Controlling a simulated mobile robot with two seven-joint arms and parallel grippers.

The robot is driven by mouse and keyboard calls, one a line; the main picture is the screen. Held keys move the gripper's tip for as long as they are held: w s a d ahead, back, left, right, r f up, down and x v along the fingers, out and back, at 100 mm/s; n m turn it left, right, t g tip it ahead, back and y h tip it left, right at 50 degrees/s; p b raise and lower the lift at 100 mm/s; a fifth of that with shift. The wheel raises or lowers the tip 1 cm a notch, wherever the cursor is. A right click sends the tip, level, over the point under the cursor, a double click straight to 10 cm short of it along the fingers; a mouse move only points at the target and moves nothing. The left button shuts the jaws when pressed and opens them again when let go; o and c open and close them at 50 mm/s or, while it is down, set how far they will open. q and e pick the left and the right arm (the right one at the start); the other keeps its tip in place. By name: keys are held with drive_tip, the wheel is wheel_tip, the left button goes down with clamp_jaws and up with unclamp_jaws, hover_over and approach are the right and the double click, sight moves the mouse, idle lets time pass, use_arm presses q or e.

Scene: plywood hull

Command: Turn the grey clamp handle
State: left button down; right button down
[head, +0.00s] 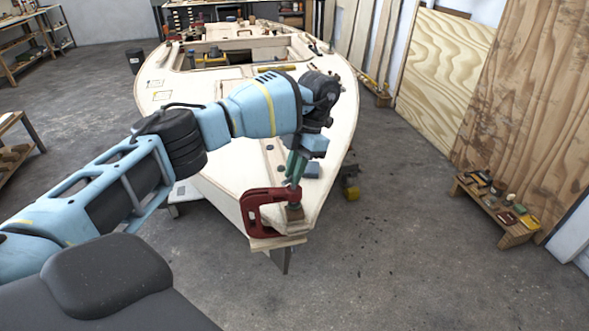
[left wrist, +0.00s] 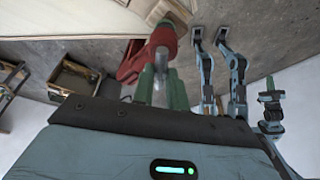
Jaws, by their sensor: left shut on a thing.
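The red C-clamp (head: 257,212) sits at the near tip of the plywood hull (head: 225,187), with a wooden block at its jaw. My left gripper (head: 294,172) comes down from above at the clamp's right side. Its green fingers are shut on the grey clamp handle, which is mostly hidden by them in the head view. In the left wrist view the fingers (left wrist: 161,88) close around a narrow grey piece, the handle (left wrist: 160,73), in front of the red clamp body (left wrist: 163,44). My right gripper is not seen in the head view.
A low wooden bench (head: 497,209) with small tools stands at the right by plywood sheets (head: 530,100). A yellow-and-dark object (head: 351,190) lies by the hull's right side. Shelving stands at the far left. The grey floor around the hull's tip is clear.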

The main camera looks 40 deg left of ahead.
use_arm(q)
drive_tip(key=shift+r, duration=0.35)
drive_tip(key=c, duration=1.4)
unclamp_jaws()
drive_tip(key=shift+o, duration=0.4)
drive_tip(key=shift+f, duration=0.15)
drive_tip(key=shift+v, duration=3.9)
